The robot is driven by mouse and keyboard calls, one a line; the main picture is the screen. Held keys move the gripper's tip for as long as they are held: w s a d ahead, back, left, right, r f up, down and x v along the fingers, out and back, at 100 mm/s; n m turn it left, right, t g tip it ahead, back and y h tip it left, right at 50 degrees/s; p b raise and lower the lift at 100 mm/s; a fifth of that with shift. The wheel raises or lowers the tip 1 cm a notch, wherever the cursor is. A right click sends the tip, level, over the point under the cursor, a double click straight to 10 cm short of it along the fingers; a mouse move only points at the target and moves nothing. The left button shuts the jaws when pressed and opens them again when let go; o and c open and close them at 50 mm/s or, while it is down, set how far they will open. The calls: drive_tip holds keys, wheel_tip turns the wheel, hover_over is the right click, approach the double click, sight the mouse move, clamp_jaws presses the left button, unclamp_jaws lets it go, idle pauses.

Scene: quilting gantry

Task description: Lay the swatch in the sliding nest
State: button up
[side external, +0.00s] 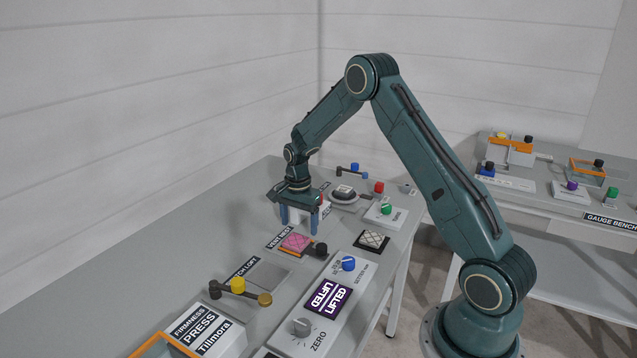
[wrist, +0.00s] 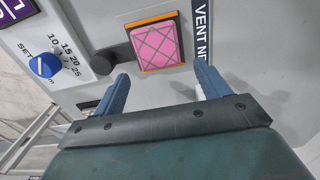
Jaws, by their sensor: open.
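A pink quilted swatch (side external: 296,242) lies flat within an orange-edged holder beside the label reading VENT NEST. In the wrist view the pink swatch (wrist: 157,45) has a diamond stitch pattern, with the orange edge (wrist: 163,69) showing along its near side. My gripper (side external: 299,228) is open, with its fingers pointing down just behind the swatch. In the wrist view its two blue fingertips (wrist: 161,73) stand apart, just short of the swatch, with nothing held. I cannot tell for certain which part is the sliding nest.
A black knob (side external: 321,249) sits right beside the pink swatch. A cream gridded square (side external: 371,240) lies on a dark base farther right. A yellow-knobbed lever (side external: 238,285) stands front left.

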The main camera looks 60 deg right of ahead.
sight(299, 238)
wheel_tip(299, 238, up, 8)
drive_tip(key=shift+r, duration=0.2)
idle(0.7)
drive_tip(key=s+a+r+n+t, duration=0.1)
drive_tip(key=s+a+r+n, duration=0.4)
drive_tip(key=r, duration=0.3)
drive_tip(key=s+a+r+n+t, duration=0.2)
drive_tip(key=s+a+r+n, duration=0.1)
drive_tip(key=s+a+r, duration=0.4)
drive_tip(key=s+a+r+n+t, duration=0.1)
drive_tip(key=s+a+n, duration=0.3)
drive_tip(key=s, duration=0.4)
drive_tip(key=s+a+r+n+t, duration=0.1)
drive_tip(key=s+a+n, duration=0.2)
drive_tip(key=s+n, duration=0.3)
drive_tip(key=s, duration=0.3)
drive_tip(key=shift+a+r+t, duration=0.25)
drive_tip(key=shift+a+t, duration=0.05)
drive_tip(key=shift+a, duration=0.1)
